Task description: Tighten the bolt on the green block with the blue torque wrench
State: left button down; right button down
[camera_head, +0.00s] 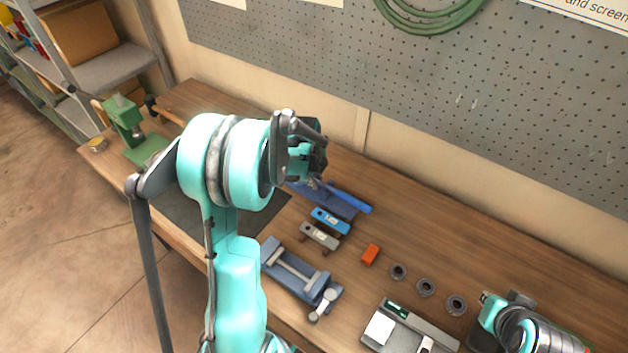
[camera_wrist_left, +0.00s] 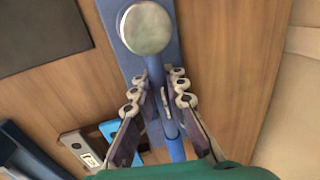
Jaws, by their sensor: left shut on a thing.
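The blue torque wrench (camera_head: 347,199) lies along its blue holder strip near the back of the bench. In the left wrist view its blue shaft (camera_wrist_left: 174,142) runs between my fingers, with a round grey head (camera_wrist_left: 146,28) beyond them. My left gripper (camera_wrist_left: 160,88) is shut on the wrench, over the strip. In the head view my left gripper (camera_head: 310,165) is partly hidden by its own wrist. A small dark green piece (camera_head: 397,309) shows on a grey fixture at the front right; I cannot tell whether it is the green block, and no bolt is clear. Part of my right arm shows at lower right; its fingertips are unclear.
A blue level-like tool (camera_head: 330,221) and a grey one (camera_head: 319,237) lie close in front. A green press (camera_head: 124,117) stands left. The pegboard (camera_head: 450,90) bounds the back.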

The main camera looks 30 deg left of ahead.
pick_arm(q)
jog(key=shift+r, duration=0.1)
jog(key=r+p, duration=0.1)
jog(key=r, duration=0.1)
jog(key=r+p, duration=0.1)
jog(key=r, duration=0.1)
jog(key=shift+d+r, duration=0.2)
jog(key=shift+r, duration=0.05)
jog(key=w+d+r+p, duration=0.2)
jog(key=d+r, duration=0.4)
jog(key=d, duration=0.5)
jog(key=shift+w+p, duration=0.15)
jog(key=shift+p, duration=0.15)
jog(key=shift+r, duration=0.1)
